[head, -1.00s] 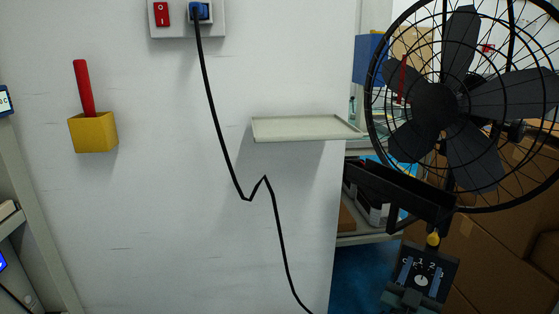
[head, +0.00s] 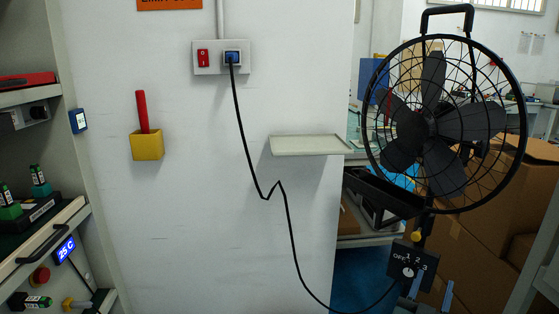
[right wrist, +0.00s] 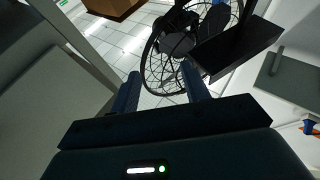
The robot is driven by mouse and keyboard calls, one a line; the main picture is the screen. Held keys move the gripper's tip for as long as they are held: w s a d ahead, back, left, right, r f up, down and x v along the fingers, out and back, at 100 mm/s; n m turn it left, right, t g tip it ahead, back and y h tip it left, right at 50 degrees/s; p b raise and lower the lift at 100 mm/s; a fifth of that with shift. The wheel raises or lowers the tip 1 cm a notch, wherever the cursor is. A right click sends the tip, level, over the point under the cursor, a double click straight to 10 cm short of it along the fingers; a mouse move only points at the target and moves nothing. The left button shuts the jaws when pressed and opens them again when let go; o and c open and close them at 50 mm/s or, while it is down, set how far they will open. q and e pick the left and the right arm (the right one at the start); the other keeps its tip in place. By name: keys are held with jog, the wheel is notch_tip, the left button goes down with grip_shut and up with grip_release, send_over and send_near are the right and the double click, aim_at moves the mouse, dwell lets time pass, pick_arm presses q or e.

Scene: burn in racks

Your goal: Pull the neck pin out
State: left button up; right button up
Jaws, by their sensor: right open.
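The black floor fan (head: 432,120) stands at the right with its caged head upright. A yellow knob (head: 416,236), which looks like the neck pin, sits on the fan's neck just above the dark speed-dial box (head: 411,259). My right gripper (head: 431,290) is at the bottom right, below the knob and overlapping the dial box's lower edge in the picture. Its two blue fingers are apart with nothing between them. In the right wrist view the fingers (right wrist: 160,68) point towards the fan's cage (right wrist: 158,45). The knob is not clear there. My left gripper is out of view.
A black tray (head: 385,196) juts from the fan's neck. A black cord runs from the wall socket (head: 232,57) down to the dial box. A wall shelf (head: 306,145) is empty. Cardboard boxes (head: 470,235) stand behind the fan; a rack is at left.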

jog(key=s+a+r+n+t+y+p, duration=0.1)
jog(key=s+a+n+y+p, duration=0.3)
jog(key=a+y, duration=0.35)
jog(key=s+a+r+n+y+p, duration=0.2)
jog(key=s+a+n+y+p, duration=0.1)
jog(key=a+n+y+p, duration=0.4)
pick_arm(q)
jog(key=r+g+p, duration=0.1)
jog(key=p, duration=0.1)
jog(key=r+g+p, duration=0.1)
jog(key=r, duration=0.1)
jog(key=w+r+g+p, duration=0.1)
jog(key=p, duration=0.1)
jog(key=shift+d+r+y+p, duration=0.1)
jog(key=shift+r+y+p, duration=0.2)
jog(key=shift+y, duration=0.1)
pick_arm(e)
jog(key=s+a+f+g+y, duration=0.1)
jog(key=s+g, duration=0.3)
jog(key=s, duration=0.4)
jog(key=s+a+f+g+y, duration=0.1)
jog(key=s+g, duration=0.3)
jog(key=s, duration=0.4)
jog(key=shift+a+f+m, duration=0.4)
jog(key=shift+a+f, duration=0.15)
jog(key=shift+a, duration=0.3)
